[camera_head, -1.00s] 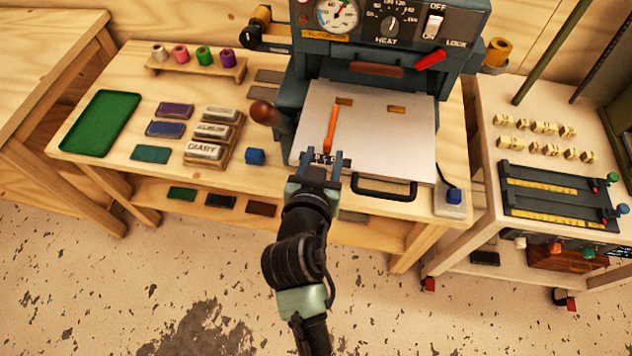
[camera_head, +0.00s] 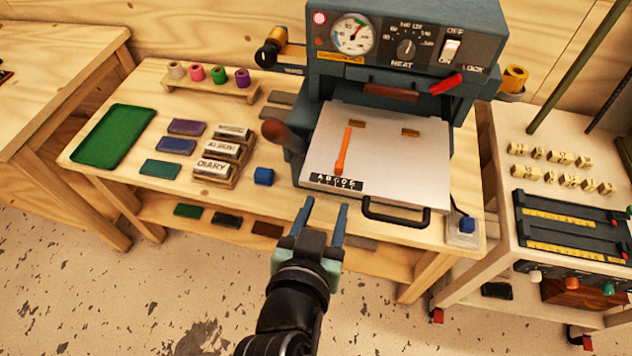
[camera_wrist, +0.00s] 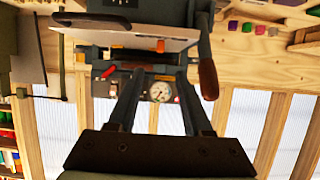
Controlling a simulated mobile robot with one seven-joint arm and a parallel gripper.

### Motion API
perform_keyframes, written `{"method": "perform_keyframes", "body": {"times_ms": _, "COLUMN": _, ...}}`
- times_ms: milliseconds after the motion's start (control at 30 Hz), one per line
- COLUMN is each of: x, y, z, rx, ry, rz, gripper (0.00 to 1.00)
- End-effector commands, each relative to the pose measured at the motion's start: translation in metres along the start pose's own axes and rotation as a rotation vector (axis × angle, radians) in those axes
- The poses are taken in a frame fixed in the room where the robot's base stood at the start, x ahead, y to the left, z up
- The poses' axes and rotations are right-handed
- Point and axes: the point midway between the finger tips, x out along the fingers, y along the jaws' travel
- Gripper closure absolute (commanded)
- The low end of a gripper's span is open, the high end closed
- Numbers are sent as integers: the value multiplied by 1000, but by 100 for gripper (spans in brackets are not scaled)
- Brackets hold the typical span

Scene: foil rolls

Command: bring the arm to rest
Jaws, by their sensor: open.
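My gripper (camera_head: 323,204) is open and empty in the head view. Its two fingers point up toward the machine, in front of the bench's front edge and just left of the black tray handle. In the wrist view the two spread fingers of my gripper (camera_wrist: 157,85) have nothing between them but the distant machine. The arm reaches up from the bottom of the head view.
The hot-stamping machine (camera_head: 390,85) stands on the wooden bench (camera_head: 90,160), its pale plate (camera_head: 400,165) pulled out with an orange-handled tool (camera_head: 345,150) and a lettered strip (camera_head: 335,182) on it. A cart (camera_head: 480,250) stands at right. Floor in front is clear.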

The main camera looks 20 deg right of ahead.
Motion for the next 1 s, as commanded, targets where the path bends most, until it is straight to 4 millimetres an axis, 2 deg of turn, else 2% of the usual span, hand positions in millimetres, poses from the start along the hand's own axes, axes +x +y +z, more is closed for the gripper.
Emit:
{"method": "perform_keyframes", "body": {"times_ms": 233, "x": 0, "y": -1, "z": -2, "rx": 1, "ry": 4, "rz": -3, "gripper": 50}}
{"method": "perform_keyframes", "body": {"times_ms": 267, "x": 1, "y": -3, "z": -6, "rx": 3, "ry": 11, "rz": -9, "gripper": 50}}
{"method": "perform_keyframes", "body": {"times_ms": 367, "x": 1, "y": -17, "z": -34, "rx": 17, "ry": 66, "rz": -57, "gripper": 50}}
{"method": "perform_keyframes", "body": {"times_ms": 467, "x": -4, "y": -42, "z": -87, "rx": 36, "ry": 175, "rz": -147, "gripper": 50}}
{"method": "perform_keyframes", "body": {"times_ms": 533, "x": -15, "y": -62, "z": -135, "rx": 50, "ry": 279, "rz": -225, "gripper": 50}}
{"method": "perform_keyframes", "body": {"times_ms": 600, "x": -33, "y": -80, "z": -184, "rx": 63, "ry": 393, "rz": -302, "gripper": 50}}
{"method": "perform_keyframes", "body": {"times_ms": 667, "x": -52, "y": -91, "z": -225, "rx": 71, "ry": 494, "rz": -360, "gripper": 50}}
{"method": "perform_keyframes", "body": {"times_ms": 700, "x": -68, "y": -97, "z": -251, "rx": 78, "ry": 562, "rz": -397, "gripper": 50}}
{"method": "perform_keyframes", "body": {"times_ms": 767, "x": -93, "y": -103, "z": -288, "rx": 86, "ry": 668, "rz": -449, "gripper": 50}}
{"method": "perform_keyframes", "body": {"times_ms": 800, "x": -112, "y": -106, "z": -312, "rx": 92, "ry": 740, "rz": -481, "gripper": 50}}
{"method": "perform_keyframes", "body": {"times_ms": 900, "x": -159, "y": -107, "z": -360, "rx": 106, "ry": 904, "rz": -543, "gripper": 50}}
{"method": "perform_keyframes", "body": {"times_ms": 1000, "x": -199, "y": -102, "z": -392, "rx": 118, "ry": 1036, "rz": -584, "gripper": 50}}
